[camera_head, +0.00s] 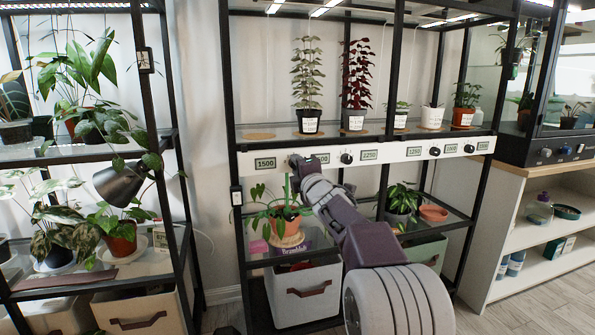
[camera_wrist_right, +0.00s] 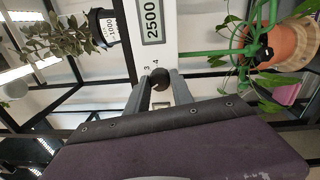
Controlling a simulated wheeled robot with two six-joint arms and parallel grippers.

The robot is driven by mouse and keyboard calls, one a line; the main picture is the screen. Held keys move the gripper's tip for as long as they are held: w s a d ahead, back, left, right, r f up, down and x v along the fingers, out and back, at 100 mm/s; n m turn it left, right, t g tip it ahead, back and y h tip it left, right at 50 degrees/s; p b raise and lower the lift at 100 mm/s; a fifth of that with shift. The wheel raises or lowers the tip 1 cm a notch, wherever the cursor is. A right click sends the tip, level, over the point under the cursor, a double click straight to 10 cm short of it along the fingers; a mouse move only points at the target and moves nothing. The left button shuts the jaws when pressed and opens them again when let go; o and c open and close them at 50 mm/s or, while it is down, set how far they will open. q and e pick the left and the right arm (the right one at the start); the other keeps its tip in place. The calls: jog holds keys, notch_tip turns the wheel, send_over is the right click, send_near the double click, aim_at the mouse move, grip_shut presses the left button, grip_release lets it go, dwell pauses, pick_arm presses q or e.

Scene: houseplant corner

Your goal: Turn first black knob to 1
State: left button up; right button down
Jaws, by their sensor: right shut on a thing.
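A white control strip (camera_head: 388,154) with green number labels runs along the front of the middle rack. My right gripper (camera_head: 297,164) reaches to its left part, beside the label reading 1500 (camera_head: 265,162). In the right wrist view, the two fingers of my right gripper (camera_wrist_right: 162,88) are shut around a round black knob (camera_wrist_right: 159,76). Small digits 3 and 4 show beside this knob, and a label reading 2500 (camera_wrist_right: 152,20) is near. In the head view my gripper mostly hides the knob; its pointer setting cannot be made out. My left gripper is not in view.
More black knobs, such as one right of my gripper (camera_head: 346,158), sit along the strip. Potted plants (camera_head: 307,115) stand on the shelf above. A terracotta pot with a plant (camera_head: 284,222) is just below my right gripper. A plant rack stands at left.

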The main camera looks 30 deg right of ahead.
jog(key=shift+f+n, duration=0.1)
jog(key=shift+n, duration=0.6)
jog(key=c, duration=1.1)
grip_release()
jog(key=v, duration=0.9)
jog(key=shift+p, duration=0.3)
